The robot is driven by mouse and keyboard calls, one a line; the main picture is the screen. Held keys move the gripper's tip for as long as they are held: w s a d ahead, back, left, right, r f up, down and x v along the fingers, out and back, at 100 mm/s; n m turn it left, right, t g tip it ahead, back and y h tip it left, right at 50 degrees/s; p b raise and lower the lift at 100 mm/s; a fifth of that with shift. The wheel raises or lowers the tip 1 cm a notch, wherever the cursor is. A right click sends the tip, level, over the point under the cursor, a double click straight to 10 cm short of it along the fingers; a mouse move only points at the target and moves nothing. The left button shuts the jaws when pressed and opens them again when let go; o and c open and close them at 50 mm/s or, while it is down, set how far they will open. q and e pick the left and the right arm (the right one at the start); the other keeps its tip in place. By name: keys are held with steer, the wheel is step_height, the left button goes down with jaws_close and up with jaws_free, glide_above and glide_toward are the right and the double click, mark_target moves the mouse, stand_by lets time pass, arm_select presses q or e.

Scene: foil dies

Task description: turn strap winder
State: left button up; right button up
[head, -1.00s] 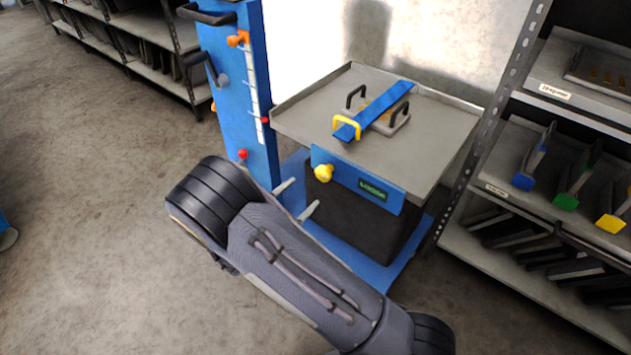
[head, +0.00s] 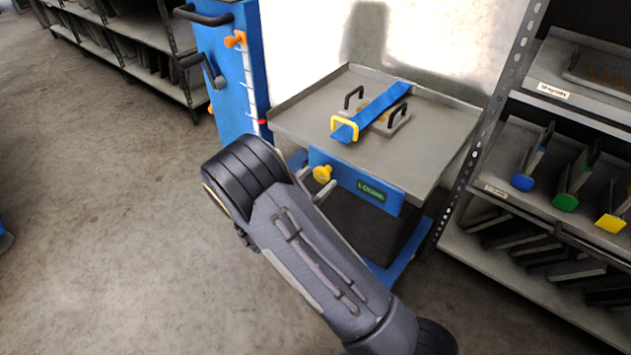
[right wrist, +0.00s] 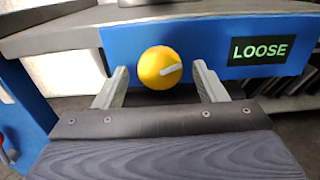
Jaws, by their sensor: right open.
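The strap winder is a round yellow knob (head: 322,173) with a white mark, on the blue front panel (head: 372,189) of a cart. In the right wrist view the knob (right wrist: 160,68) faces me, its white mark pointing right and slightly up. A green display beside it (right wrist: 262,50) reads LOOSE. My right gripper (head: 314,181) is open and empty. In the right wrist view its two fingers (right wrist: 157,84) stand left and right of the knob, apart from it; whether the tips reach its depth I cannot tell. My left gripper is not in view.
A blue strap (head: 383,100) runs over a plate with black handles on the grey tray top (head: 310,105), through a yellow loop. A blue column (head: 228,85) with a crank stands left. Shelving (head: 475,250) with coloured-end tools stands right. The floor at left is clear.

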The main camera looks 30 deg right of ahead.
steer(key=shift+c, duration=0.3)
steer(key=c, duration=0.9)
steer(key=shift+m, duration=0.4)
steer(key=m+b, duration=0.3)
steer(key=m, duration=0.2)
steer(key=shift+f+b, duration=0.15)
steer(key=shift+b, duration=0.15)
steer(key=m+b, duration=0.2)
steer(key=m, duration=0.1)
steer(key=shift+w+m, duration=0.1)
steer(key=shift+m, duration=0.2)
steer(key=shift+m+b, duration=0.9)
steer(key=shift+m, duration=0.3)
steer(key=shift+r, duration=0.2)
